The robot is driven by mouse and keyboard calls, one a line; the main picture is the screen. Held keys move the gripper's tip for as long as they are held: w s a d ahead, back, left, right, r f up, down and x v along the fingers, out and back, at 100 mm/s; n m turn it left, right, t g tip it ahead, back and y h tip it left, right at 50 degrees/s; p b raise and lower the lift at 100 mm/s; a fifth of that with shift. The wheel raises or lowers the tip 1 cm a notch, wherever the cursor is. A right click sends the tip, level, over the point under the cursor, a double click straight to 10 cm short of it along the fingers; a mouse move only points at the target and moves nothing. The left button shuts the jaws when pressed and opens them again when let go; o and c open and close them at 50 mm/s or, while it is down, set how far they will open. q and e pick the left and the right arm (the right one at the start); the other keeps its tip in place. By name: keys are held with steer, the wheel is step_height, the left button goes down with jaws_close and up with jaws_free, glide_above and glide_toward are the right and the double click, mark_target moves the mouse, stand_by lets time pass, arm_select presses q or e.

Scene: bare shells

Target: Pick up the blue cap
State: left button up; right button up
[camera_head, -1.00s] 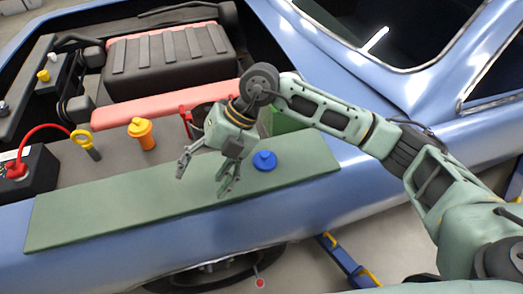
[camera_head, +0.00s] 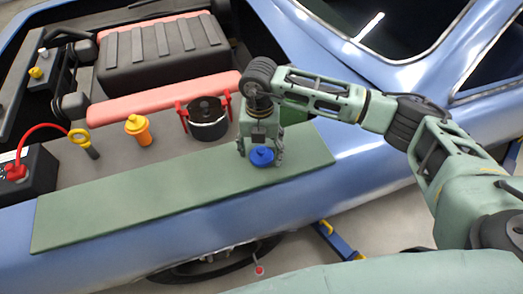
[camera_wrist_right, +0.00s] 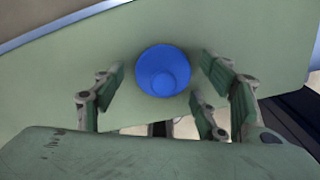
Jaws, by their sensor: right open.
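The blue cap (camera_head: 262,156) sits on the green mat (camera_head: 120,207) near its right end, on the car's fender. My right gripper (camera_head: 261,158) is right over the cap in the head view, with a finger to each side of it. In the right wrist view the cap (camera_wrist_right: 163,71) lies between and a little beyond the open fingers of the gripper (camera_wrist_right: 160,80), apart from both. My left gripper is in neither view.
A black pot with red handles (camera_head: 207,120), an orange cap (camera_head: 138,128) and a yellow-ringed dipstick (camera_head: 83,142) stand behind the mat. A black battery with a red cable (camera_head: 25,177) is at the left. The mat's left and middle parts are clear.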

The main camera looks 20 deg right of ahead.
steer(key=shift+f, duration=0.15)
steer(key=c, duration=1.2)
steer(key=shift+o, duration=0.2)
